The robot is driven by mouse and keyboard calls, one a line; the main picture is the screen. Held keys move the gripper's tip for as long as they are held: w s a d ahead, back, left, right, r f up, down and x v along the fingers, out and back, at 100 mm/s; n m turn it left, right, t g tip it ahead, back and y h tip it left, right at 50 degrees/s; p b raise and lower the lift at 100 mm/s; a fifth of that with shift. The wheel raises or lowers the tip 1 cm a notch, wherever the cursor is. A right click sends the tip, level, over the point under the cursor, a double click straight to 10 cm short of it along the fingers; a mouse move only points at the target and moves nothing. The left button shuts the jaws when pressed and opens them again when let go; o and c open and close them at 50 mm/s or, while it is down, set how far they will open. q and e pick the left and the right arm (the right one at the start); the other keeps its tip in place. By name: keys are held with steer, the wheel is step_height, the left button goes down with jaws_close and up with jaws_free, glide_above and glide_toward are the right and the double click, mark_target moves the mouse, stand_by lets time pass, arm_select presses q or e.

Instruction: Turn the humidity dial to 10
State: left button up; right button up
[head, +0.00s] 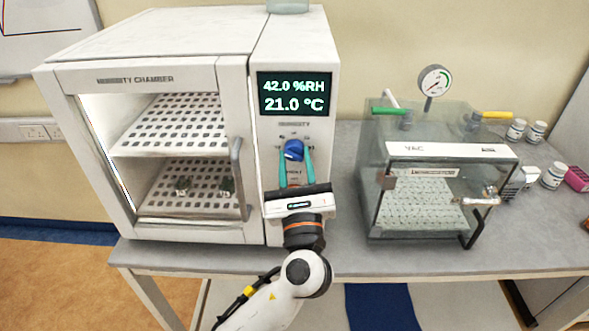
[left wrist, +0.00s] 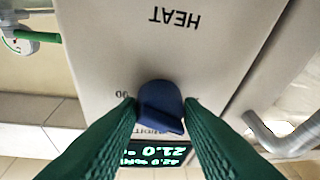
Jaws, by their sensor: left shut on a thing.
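The humidity chamber (head: 150,48) stands on the bench at the left. Its display (head: 294,94) reads 42.0 %RH and 21.0 °C. The blue humidity dial (head: 293,149) is on the panel below the display, under the humidity label. It also shows in the left wrist view (left wrist: 160,104), where the panel appears upside down. My left gripper (head: 295,155) has its green fingers on either side of the dial and is shut on it. The fingers hide part of the dial's scale. My right gripper is in neither view.
A clear vacuum chamber (head: 420,200) with a gauge (head: 434,81) stands to the right on the grey bench (head: 345,180). The humidity chamber's door handle (head: 238,175) is just left of my gripper. Small jars (head: 553,175) stand at the far right.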

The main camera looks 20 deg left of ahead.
arm_select(q)
steer(key=n+y, duration=0.1)
steer(key=n, duration=0.1)
steer(key=n+g+b, duration=0.1)
steer(key=n, duration=0.1)
steer(key=shift+d+g+y, duration=0.15)
steer(key=shift+g+y, duration=0.15)
steer(key=shift+y, duration=0.1)
steer(key=shift+r+n+g+y+b, duration=0.15)
steer(key=shift+n+g+y+b, duration=0.15)
steer(key=shift+n, duration=1)
steer(key=o, duration=1)
steer(key=shift+c, duration=0.2)
steer(key=shift+w, duration=0.1)
